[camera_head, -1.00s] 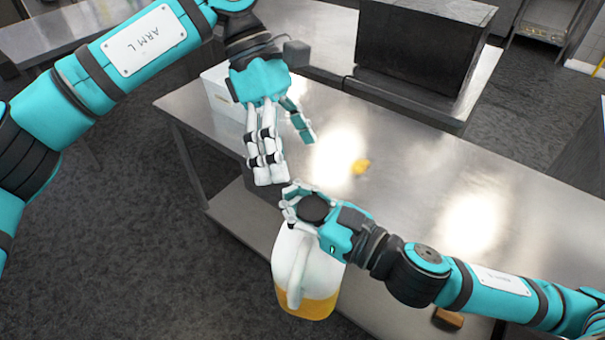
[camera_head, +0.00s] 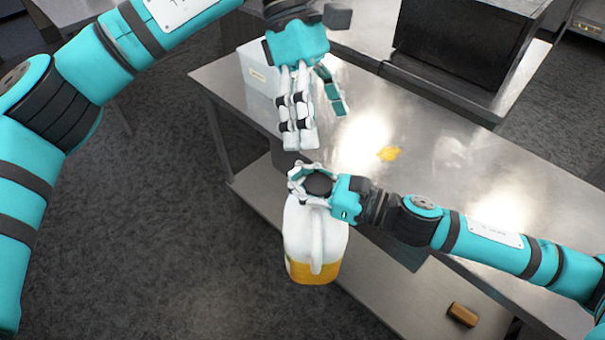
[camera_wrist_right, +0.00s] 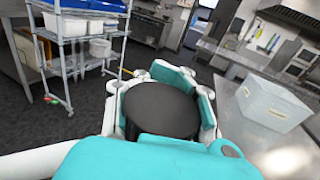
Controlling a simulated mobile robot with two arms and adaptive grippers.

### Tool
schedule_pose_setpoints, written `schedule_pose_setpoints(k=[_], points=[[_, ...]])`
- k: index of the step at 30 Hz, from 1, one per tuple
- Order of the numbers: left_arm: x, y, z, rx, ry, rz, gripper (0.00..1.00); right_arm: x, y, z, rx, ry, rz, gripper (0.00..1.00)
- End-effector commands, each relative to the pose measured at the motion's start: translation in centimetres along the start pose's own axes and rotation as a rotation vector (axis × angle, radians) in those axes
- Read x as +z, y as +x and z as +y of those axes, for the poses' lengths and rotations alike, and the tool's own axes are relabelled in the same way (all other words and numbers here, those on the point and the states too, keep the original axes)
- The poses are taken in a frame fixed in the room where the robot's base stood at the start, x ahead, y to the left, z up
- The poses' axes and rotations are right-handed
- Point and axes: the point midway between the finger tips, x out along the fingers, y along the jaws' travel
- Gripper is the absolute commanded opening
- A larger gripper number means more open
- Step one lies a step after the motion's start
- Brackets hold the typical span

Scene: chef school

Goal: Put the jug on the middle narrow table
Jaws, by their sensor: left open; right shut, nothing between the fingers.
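The jug (camera_head: 300,232), white above with a yellow-orange lower part, is upright in front of the metal table's near edge in the head view. Its base shows against the dark floor and lower shelf; no support shows under it. My right gripper (camera_head: 308,178) is shut, its fingers curled in a ring around the jug's black lid (camera_wrist_right: 162,108); I cannot see whether they press on it. My left gripper (camera_head: 318,118) is open and empty, above and beyond the jug, over the table's left end. The narrow metal table (camera_head: 440,160) runs from upper left to lower right.
A white bin (camera_head: 258,72) stands on the table's far left end. A yellow patch (camera_head: 389,154) lies on the otherwise mostly clear top. A dark box-shaped unit (camera_head: 465,45) is behind. A brown block (camera_head: 462,314) is low at right. A wheeled shelf (camera_wrist_right: 85,50) shows in the wrist view.

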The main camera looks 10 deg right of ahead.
Motion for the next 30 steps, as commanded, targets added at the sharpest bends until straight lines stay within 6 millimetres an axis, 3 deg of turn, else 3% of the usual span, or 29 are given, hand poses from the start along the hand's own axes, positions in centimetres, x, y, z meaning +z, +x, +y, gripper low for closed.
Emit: schedule_pose_setpoints(k=[1,4,11,17,21,27,30], points=[[0.0,-0.1,0.0,0.000,0.000,0.000,1.00,0.6,0.3,0.0,0.018,-0.008,-0.012,0.00],[-0.1,0.1,0.0,-0.002,0.002,-0.007,0.88,-0.3,0.4,-0.1,0.032,-0.001,0.000,0.00],[-2.1,0.7,1.0,-0.034,0.064,-0.213,0.88,-0.1,0.6,-0.1,0.045,-0.004,-0.006,0.00],[-7.2,2.3,2.4,-0.013,0.150,-0.577,0.88,0.0,0.6,-0.1,0.045,-0.005,-0.008,0.00],[-11.9,4.1,2.9,0.057,0.176,-0.807,0.88,0.1,0.6,-0.1,0.045,-0.005,-0.009,0.00],[-17.6,6.7,2.6,0.175,0.173,-1.014,0.88,0.1,0.6,-0.1,0.045,-0.006,-0.009,0.00],[-19.2,7.5,2.4,0.215,0.169,-1.063,0.88,0.1,0.6,-0.1,0.045,-0.006,-0.009,0.00]])
